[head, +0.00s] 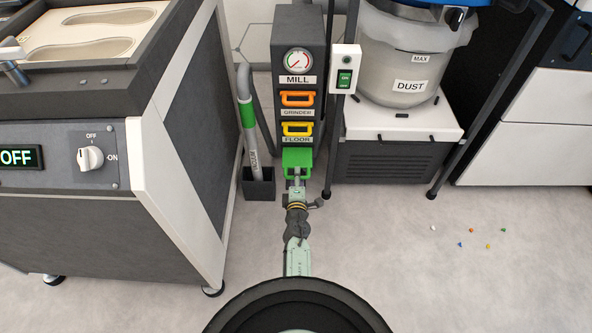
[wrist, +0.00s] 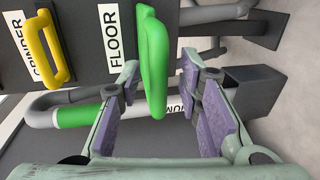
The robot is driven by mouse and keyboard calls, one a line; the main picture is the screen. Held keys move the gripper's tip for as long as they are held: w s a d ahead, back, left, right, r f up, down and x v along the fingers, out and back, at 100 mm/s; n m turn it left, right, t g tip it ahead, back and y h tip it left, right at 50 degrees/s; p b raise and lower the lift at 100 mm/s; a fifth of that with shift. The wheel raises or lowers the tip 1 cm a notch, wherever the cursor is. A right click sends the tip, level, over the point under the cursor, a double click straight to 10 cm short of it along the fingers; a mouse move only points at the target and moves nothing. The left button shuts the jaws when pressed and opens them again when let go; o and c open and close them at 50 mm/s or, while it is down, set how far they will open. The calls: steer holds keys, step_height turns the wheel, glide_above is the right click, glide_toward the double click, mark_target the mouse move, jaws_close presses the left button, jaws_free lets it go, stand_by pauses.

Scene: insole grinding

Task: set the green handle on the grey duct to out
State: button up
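The green handle (head: 297,158) is the lowest handle on the grey duct (head: 282,45), under the FLOOR label. A broad green surface shows there, and it seems to stand out further than the handles above. In the wrist view the green handle (wrist: 153,62) is a looped bar between my fingers. My gripper (head: 296,183) is just in front of it, at the duct's lower end. In the wrist view my gripper (wrist: 160,88) is open, one purple-grey padded finger on each side of the handle. I see gaps between pads and handle; light contact is hard to judge.
Orange (head: 297,98) and yellow (head: 297,129) handles sit above on the duct. A grey hose with a green band (head: 247,114) stands in a dark holder (head: 259,185) to the left. A switch post (head: 345,80) and dust collector (head: 400,125) stand right. Small bits (head: 473,230) lie on open floor.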

steer(key=shift+w, duration=0.2)
jaws_close()
stand_by(0.3)
stand_by(0.5)
